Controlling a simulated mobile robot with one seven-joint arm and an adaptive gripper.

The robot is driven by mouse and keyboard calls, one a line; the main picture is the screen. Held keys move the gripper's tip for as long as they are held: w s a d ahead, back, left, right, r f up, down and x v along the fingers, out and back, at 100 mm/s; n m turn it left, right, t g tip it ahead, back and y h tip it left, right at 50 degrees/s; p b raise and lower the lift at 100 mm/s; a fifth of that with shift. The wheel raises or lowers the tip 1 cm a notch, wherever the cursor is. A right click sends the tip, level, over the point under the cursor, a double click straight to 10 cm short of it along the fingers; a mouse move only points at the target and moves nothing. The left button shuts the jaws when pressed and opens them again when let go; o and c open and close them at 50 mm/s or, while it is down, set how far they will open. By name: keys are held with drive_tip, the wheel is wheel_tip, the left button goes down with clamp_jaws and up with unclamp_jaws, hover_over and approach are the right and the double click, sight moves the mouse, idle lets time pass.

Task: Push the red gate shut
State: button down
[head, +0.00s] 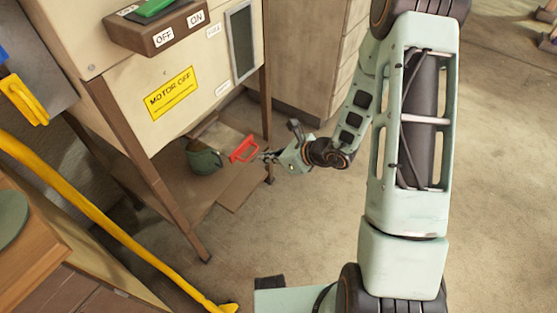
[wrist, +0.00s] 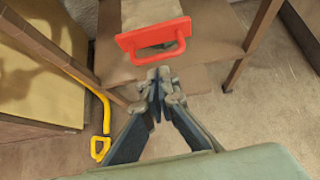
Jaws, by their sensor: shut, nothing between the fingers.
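The red gate (head: 243,149) is a small red plate with a loop handle, low under the cream machine, above its lower shelf. It also shows in the wrist view (wrist: 153,34), with a pale chute-like piece (wrist: 150,10) behind it. My gripper (head: 268,157) is shut and empty, just to the right of the gate in the head view. In the wrist view my fingertips (wrist: 158,76) lie just below the handle; I cannot tell whether they touch it.
The cream machine (head: 132,110) stands on brown legs and has a yellow "MOTOR OFF" label (head: 171,93). A green pot (head: 204,160) sits on the lower shelf (head: 177,201). A yellow pole (head: 105,222) slants across the left.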

sight(233, 144)
drive_tip(key=shift+w+a+f, duration=0.2)
drive_tip(key=shift+w+a, duration=0.4)
drive_tip(key=shift+a, duration=0.25)
drive_tip(key=w+a, duration=0.2)
drive_tip(key=w+a+b, duration=0.1)
drive_tip(key=a, duration=0.1)
drive_tip(key=w+a+b, duration=0.1)
drive_tip(key=w+a, duration=0.1)
drive_tip(key=a, duration=0.1)
drive_tip(key=shift+w+a, duration=0.1)
drive_tip(key=shift+w, duration=0.2)
